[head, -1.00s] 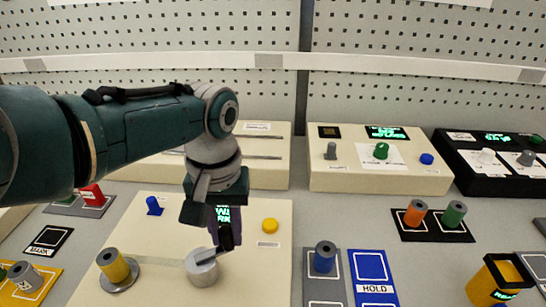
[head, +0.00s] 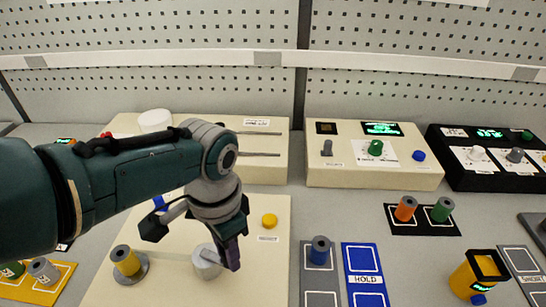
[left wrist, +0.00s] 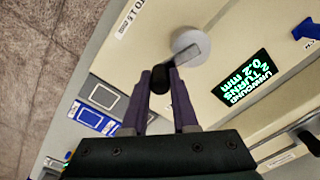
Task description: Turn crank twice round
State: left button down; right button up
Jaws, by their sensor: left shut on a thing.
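The crank (head: 207,262) is a pale round hub on the cream panel in the lower left of the head view. In the left wrist view the crank's hub (left wrist: 193,47) carries a grey arm with a dark handle (left wrist: 161,78). My left gripper (head: 232,255) is at the right side of the hub in the head view. In the left wrist view its purple fingers (left wrist: 163,86) are closed around the dark handle. A lit display (left wrist: 247,79) beside the crank reads "unwound", "turns" and "0.2 mm". My right gripper is not in view.
A yellow spool (head: 126,261) stands left of the crank. A yellow button (head: 270,220) is on the same panel to the right. A blue spool (head: 320,250) stands on a grey mat. A blue HOLD mat (head: 366,270) lies further right.

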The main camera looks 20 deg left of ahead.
pick_arm(q)
jog(key=shift+s+m, duration=0.2)
jog(key=shift+m, duration=0.4)
jog(key=shift+s, duration=0.1)
jog(key=c, duration=0.7)
grip_release()
jog(key=shift+p, duration=0.3)
notch_tip(320, 180, up, 8)
jog(key=p, duration=0.5)
jog(key=shift+r, duration=0.95)
